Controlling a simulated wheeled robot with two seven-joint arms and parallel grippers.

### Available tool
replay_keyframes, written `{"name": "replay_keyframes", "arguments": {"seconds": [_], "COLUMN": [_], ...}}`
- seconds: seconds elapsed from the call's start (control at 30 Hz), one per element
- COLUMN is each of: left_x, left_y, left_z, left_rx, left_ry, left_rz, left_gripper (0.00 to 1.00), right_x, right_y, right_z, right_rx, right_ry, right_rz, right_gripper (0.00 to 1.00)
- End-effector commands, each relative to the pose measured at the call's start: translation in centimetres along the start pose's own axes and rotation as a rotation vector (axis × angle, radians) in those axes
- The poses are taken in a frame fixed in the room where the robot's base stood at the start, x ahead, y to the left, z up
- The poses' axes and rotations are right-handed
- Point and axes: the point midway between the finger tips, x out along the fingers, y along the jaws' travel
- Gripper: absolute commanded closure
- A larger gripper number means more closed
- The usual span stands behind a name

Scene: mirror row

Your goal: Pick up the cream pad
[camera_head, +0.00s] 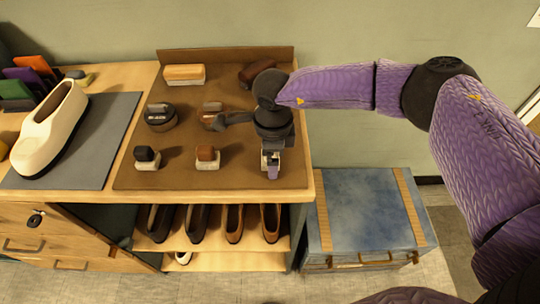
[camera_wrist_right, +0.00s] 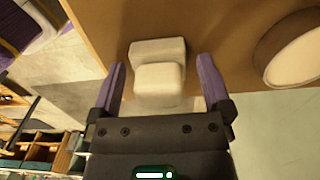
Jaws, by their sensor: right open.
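The cream pad (camera_wrist_right: 159,72) is a pale block with a smaller raised grip, seen in the right wrist view on the brown surface. My right gripper (camera_wrist_right: 160,80) is open, with a purple finger on either side of the pad; I cannot tell whether either finger touches it. In the head view my right gripper (camera_head: 271,170) is over the right front part of the brown mat (camera_head: 232,132), and its dark body hides most of what is under it. My left gripper is not in view.
Dark-topped (camera_head: 147,158) and brown-topped (camera_head: 208,157) pads sit left of the gripper, with round tins (camera_head: 160,117) and brushes (camera_head: 184,74) behind. A cream shoe (camera_head: 48,130) stands on a grey mat. Shoes (camera_head: 197,222) fill the shelf below. A blue trunk (camera_head: 368,210) stands right.

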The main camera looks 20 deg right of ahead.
Motion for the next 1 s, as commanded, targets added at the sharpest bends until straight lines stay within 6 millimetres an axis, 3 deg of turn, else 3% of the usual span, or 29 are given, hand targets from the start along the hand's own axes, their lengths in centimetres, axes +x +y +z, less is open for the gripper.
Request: {"name": "replay_keyframes", "arguments": {"seconds": [0.17,0.63,0.83,1.0], "left_x": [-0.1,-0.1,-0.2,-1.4], "left_y": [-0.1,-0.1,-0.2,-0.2], "left_z": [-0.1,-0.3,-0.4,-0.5], "left_rx": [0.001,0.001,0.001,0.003], "left_ry": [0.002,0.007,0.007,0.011], "left_rz": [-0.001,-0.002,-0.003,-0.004], "left_gripper": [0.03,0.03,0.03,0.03], "right_x": [-0.1,-0.1,-0.6,-4.9], "right_y": [0.0,0.0,0.0,-0.1], "right_z": [0.0,0.0,0.0,0.0], "right_rx": [0.000,0.001,0.001,0.001], "right_ry": [-0.001,-0.001,-0.002,-0.004], "right_rz": [0.000,0.000,-0.001,-0.005], "right_gripper": [0.00,1.00,1.00,1.00]}}
